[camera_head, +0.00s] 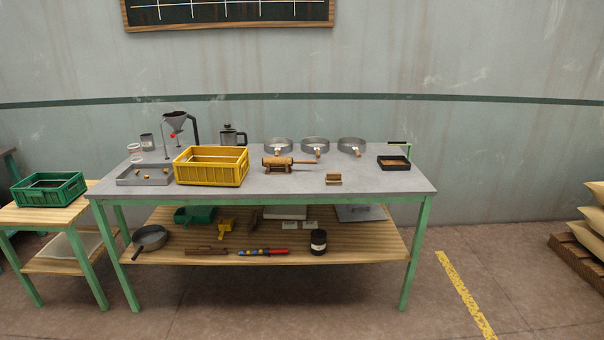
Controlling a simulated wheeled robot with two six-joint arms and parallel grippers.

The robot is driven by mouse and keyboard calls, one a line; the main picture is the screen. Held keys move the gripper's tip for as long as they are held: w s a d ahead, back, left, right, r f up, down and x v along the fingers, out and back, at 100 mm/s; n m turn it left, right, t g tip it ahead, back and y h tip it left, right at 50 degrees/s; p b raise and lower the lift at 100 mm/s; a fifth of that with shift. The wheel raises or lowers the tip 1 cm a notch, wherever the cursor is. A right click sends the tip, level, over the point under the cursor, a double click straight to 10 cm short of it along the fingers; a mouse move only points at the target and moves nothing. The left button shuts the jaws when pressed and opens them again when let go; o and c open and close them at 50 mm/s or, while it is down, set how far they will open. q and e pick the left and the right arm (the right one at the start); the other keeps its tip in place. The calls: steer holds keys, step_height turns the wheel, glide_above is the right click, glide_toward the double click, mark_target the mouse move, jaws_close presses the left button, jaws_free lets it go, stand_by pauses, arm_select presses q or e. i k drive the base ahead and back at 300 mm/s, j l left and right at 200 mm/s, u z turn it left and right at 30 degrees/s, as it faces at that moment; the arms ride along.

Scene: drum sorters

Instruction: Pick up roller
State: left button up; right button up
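A brown wooden cylinder with a thin rod pointing right (278,163) lies on the grey top of the green-framed workbench (400,182), just right of the yellow crate. It looks like the roller, though its small size leaves this unsure. A small wooden block or brush (334,179) sits to its right, nearer the front edge. Neither of my grippers shows in the head view.
A yellow crate (211,176) and a grey tray (131,180) stand left of the cylinder. Several round metal pans (315,145) stand behind it. A black tray (394,167) is at the right. A green crate (48,193) stands on the left side table. The front right bench top is clear.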

mark_target(273, 161)
steer(key=i+j, duration=0.15)
steer(key=i, duration=0.15)
steer(key=i+j+u, duration=0.1)
steer(key=i, duration=0.2)
steer(key=i+l+u, duration=0.2)
steer(key=i+l, duration=0.4)
